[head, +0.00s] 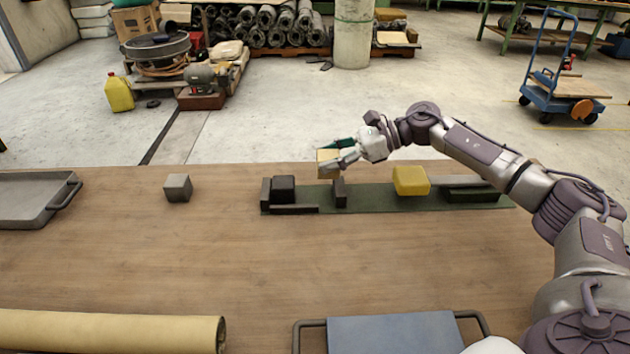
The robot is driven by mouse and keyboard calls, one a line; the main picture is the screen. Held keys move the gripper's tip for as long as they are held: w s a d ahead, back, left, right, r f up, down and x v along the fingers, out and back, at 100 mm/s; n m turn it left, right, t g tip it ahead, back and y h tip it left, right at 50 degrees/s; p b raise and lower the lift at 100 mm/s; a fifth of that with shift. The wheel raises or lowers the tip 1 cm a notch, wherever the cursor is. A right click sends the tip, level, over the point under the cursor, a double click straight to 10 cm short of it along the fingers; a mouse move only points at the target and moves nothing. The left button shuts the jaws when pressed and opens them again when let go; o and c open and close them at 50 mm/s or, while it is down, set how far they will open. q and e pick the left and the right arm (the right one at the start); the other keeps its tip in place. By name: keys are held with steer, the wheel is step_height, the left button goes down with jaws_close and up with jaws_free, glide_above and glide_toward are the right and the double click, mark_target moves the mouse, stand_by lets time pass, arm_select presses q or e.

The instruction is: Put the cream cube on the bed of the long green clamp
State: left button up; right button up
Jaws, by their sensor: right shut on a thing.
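The long green clamp (372,202) lies across the table, with dark upright jaws at its left part. A black block (283,187) sits between the jaws' left side and the middle of that end. A yellow block (410,180) sits on the bed further right. My right gripper (340,156) is shut on the cream cube (325,157), above the clamp near its dark upright jaw (339,193). The fingers hide part of the cube. Whether the cube touches the jaw is hard to tell. My left gripper is not in view.
A grey cube (178,187) stands on the wooden table (200,260) left of the clamp. A grey tray (25,200) is at the far left. A cream roll (110,330) and a blue-grey flat panel with handles (395,333) lie at the front. The table's middle is clear.

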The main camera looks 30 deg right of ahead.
steer(key=a+f, duration=0.2)
steer(key=a, duration=0.1)
steer(key=shift+w+a, duration=0.1)
steer(key=shift+w, duration=0.05)
step_height(320, 180, down, 3)
steer(key=shift+f, duration=0.45)
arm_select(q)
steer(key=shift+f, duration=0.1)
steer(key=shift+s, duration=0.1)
arm_select(e)
steer(key=shift+f, duration=0.1)
steer(key=o, duration=1.3)
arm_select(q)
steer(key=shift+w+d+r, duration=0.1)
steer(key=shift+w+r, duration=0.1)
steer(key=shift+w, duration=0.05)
